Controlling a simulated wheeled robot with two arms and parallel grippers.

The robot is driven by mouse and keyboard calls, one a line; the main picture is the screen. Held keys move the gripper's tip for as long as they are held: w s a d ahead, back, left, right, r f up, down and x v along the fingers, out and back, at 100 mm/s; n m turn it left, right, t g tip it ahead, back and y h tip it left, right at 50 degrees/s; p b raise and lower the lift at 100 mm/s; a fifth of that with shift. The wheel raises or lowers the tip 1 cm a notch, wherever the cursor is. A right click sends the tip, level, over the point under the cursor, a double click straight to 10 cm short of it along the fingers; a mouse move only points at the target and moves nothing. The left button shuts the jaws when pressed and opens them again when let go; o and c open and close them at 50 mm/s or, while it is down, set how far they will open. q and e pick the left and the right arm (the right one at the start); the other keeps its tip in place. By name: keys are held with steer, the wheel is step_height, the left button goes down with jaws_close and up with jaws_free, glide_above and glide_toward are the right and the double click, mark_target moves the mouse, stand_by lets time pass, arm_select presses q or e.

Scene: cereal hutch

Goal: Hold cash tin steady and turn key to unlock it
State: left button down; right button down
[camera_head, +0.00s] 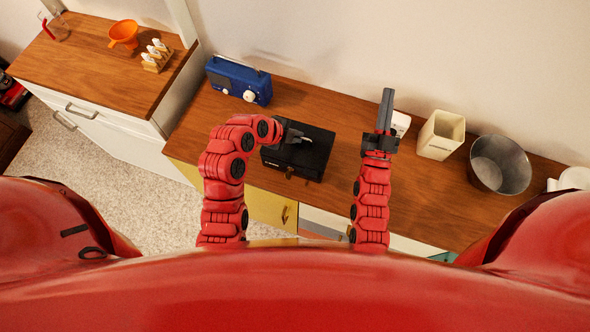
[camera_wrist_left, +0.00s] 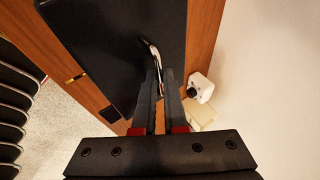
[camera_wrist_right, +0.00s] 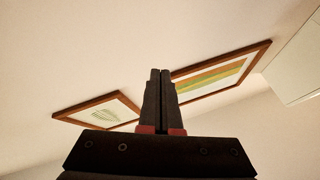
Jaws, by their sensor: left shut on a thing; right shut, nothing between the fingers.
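The black cash tin (camera_head: 312,150) sits on the wooden counter, and its dark top fills much of the left wrist view (camera_wrist_left: 110,40). My left gripper (camera_head: 296,135) is over the tin and shut on its thin metal handle (camera_wrist_left: 152,52). A small brass-coloured piece, seemingly the key (camera_wrist_left: 76,77), sticks out at the tin's front side; it is too small to tell its turn. My right gripper (camera_head: 387,100) is shut and empty, raised to the right of the tin and apart from it.
A blue radio (camera_head: 238,80) stands left of the tin. To the right are a white object (camera_head: 400,123), a cream container (camera_head: 440,135) and a metal bucket (camera_head: 500,165). An orange funnel (camera_head: 124,33) and toast rack (camera_head: 156,56) stand on the left cabinet. Counter around the tin is mostly clear.

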steer(key=w+d+f+m+g+y, duration=0.1)
steer(key=w+d+f+m+g, duration=0.1)
steer(key=w+f+g, duration=0.35)
steer(key=a+f+g+y, duration=0.4)
steer(key=a+f+y, duration=0.1)
steer(key=a+f, duration=0.1)
steer(key=s+a+g+y, duration=0.1)
steer(key=s+a+g, duration=0.1)
steer(key=s+a+f+g+y, duration=0.1)
steer(key=s+a+g+y, duration=0.1)
steer(key=a, duration=0.1)
steer(key=s+a+f+n+g+y, duration=0.1)
steer(key=s+a+g, duration=0.1)
steer(key=a, duration=0.1)
steer(key=shift+s+f, duration=0.2)
steer(key=shift+s, duration=0.05)
steer(key=s+a+n+g, duration=0.1)
steer(key=s+g, duration=0.1)
steer(key=s, duration=0.1)
steer(key=s+a+g, duration=0.1)
steer(key=s+g, duration=0.1)
steer(key=s, duration=0.1)
steer(key=s+a+n+g+y, duration=0.1)
steer(key=s+g, duration=0.1)
steer(key=s, duration=0.2)
steer(key=shift+s+a+f+n, duration=0.1)
steer(key=shift+a+f+n, duration=0.15)
steer(key=shift+f+n, duration=0.05)
steer(key=x, duration=1)
steer(key=shift+s, duration=0.3)
